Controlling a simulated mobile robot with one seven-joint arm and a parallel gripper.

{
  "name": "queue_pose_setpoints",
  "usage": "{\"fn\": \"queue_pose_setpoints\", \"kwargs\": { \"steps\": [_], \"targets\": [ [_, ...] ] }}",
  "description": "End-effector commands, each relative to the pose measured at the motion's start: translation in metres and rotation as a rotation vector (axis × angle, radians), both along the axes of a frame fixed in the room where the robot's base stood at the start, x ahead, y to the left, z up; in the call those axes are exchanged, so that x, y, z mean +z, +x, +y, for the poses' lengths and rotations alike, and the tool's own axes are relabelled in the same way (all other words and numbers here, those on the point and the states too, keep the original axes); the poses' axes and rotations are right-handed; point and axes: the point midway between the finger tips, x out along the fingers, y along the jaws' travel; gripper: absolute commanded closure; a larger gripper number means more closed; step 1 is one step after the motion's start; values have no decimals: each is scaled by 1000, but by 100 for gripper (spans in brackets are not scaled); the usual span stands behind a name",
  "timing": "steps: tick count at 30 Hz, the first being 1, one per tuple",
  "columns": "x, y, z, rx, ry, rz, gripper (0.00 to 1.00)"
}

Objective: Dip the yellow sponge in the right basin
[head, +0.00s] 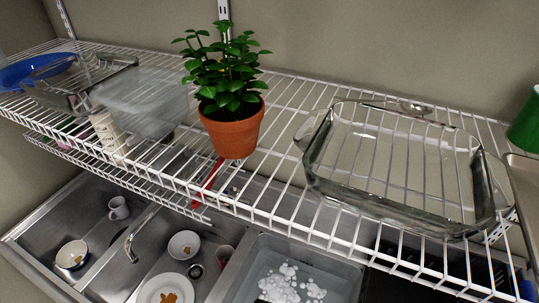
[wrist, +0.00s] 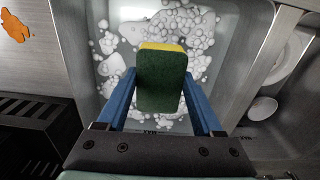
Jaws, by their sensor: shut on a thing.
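My gripper (wrist: 160,78) shows in the wrist view, its two blue fingers shut on the sides of the sponge (wrist: 162,46). The sponge has a dark green face toward the camera and a yellow layer at its far edge. It is over the right basin (wrist: 232,90), which holds water with white foam patches; whether it touches the water I cannot tell. In the head view the right basin (head: 247,262) is at the bottom centre, below the wire shelf. The sponge is not clearly visible there.
A wire shelf (head: 275,190) spans above the sink, bearing a potted plant (head: 232,130), a glass baking dish (head: 335,185) and a blue bowl (head: 20,75). The left basin area has bowls (head: 184,245), a plate (head: 147,295) and a mug (head: 118,208). A black rack (wrist: 35,140) stands beside the right basin.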

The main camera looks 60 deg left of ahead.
Motion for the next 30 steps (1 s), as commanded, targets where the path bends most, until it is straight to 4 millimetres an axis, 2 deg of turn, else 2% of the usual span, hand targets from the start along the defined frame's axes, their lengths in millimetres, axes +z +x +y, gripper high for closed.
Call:
{"fn": "queue_pose_setpoints", "kwargs": {
  "steps": [1,3,30],
  "targets": [
    [-12,0,0,0,0,0,81],
    [-20,0,0,0,0,0,81],
    [-125,0,0,0,0,0,81]
  ]
}}
